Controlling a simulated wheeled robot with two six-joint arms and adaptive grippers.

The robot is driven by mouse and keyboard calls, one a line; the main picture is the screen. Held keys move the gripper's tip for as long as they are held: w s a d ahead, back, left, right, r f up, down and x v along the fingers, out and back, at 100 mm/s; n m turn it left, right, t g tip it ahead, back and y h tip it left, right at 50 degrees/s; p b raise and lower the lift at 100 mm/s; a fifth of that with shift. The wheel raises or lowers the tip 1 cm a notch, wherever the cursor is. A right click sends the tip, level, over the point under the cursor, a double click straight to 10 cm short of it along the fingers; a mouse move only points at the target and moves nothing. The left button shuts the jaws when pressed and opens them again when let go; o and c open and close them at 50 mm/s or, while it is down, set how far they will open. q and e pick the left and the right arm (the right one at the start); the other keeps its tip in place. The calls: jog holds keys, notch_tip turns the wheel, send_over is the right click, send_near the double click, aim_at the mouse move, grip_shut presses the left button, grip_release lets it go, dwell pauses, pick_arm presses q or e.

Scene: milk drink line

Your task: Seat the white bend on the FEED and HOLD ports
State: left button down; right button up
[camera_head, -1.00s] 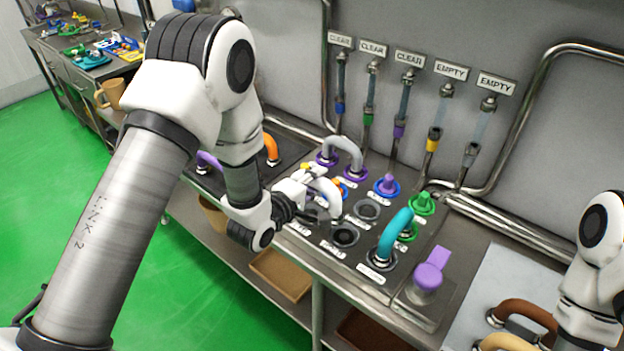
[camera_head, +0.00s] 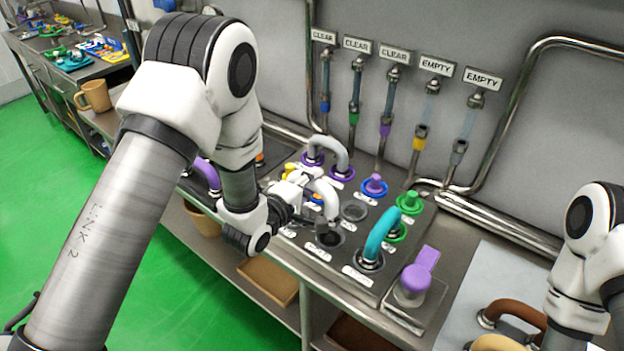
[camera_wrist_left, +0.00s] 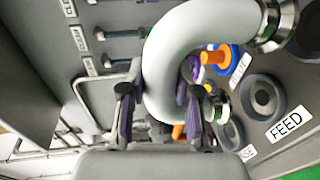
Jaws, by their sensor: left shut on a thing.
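The white bend (camera_head: 326,190) is held by my left gripper (camera_head: 303,183) over the port panel (camera_head: 290,238). In the left wrist view the bend (camera_wrist_left: 165,50) arches large across the picture between the fingers of my left gripper (camera_wrist_left: 160,112). One metal end is beside a dark round port (camera_wrist_left: 308,40) at the upper right; I cannot tell whether it touches. The other metal end is lower, near the fingers. The FEED label (camera_wrist_left: 286,124) lies beside an open grey port (camera_wrist_left: 262,97). I cannot make out a HOLD label. My right gripper is out of view.
A teal bend (camera_head: 380,236) stands close to the right of the white bend. A grey bend (camera_head: 330,148) and a blue-and-purple fitting (camera_head: 374,186) are behind. A purple-topped piece (camera_head: 418,272) is at the panel's right. Hanging hoses line the wall.

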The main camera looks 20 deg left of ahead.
pick_arm(q)
jog(key=shift+w+f+b, duration=0.15)
jog(key=shift+f+b, duration=2.05)
jog(key=shift+f, duration=1.1)
jog(key=c, duration=0.7)
grip_release()
jog(key=shift+c, duration=0.2)
jog(key=v, duration=0.7)
jog(key=shift+s, duration=0.3)
jog(key=shift+r, duration=0.1)
